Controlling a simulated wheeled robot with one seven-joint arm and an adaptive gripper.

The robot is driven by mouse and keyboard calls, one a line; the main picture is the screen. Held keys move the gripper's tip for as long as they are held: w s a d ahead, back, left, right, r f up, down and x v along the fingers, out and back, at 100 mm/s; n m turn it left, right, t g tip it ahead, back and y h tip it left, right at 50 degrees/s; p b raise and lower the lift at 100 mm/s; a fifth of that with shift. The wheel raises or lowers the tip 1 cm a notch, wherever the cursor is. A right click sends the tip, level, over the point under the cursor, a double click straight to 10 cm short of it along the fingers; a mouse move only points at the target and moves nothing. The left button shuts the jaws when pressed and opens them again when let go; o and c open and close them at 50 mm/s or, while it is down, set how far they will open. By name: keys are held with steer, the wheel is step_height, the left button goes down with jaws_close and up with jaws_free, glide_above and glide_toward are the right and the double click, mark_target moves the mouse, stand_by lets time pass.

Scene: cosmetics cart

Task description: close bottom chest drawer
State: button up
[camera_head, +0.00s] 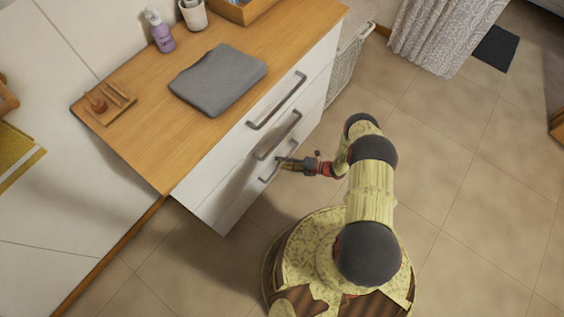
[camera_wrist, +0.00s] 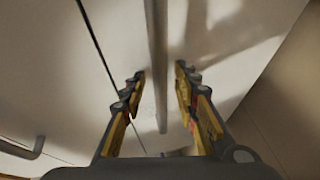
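The white chest (camera_head: 222,190) has a wooden top and stacked drawers with grey bar handles. The bottom drawer's handle (camera_head: 266,175) is the lowest one in the head view. My gripper (camera_head: 281,163) is at that handle, pointing toward the drawer front. In the wrist view, the handle bar (camera_wrist: 157,60) runs between the two fingers of my gripper (camera_wrist: 161,75), which are apart, with a gap to the right finger. I cannot tell whether the left fingertip touches the bar. How far the bottom drawer stands out is hard to tell.
The middle handle (camera_head: 278,135) and top handle (camera_head: 277,100) are above. A grey folded towel (camera_head: 218,79), a purple bottle (camera_head: 160,33) and a wooden tray (camera_head: 104,101) are on top. A basket (camera_head: 345,62) stands beyond the chest.

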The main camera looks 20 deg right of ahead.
steer(key=v, duration=1.2)
stand_by(0.4)
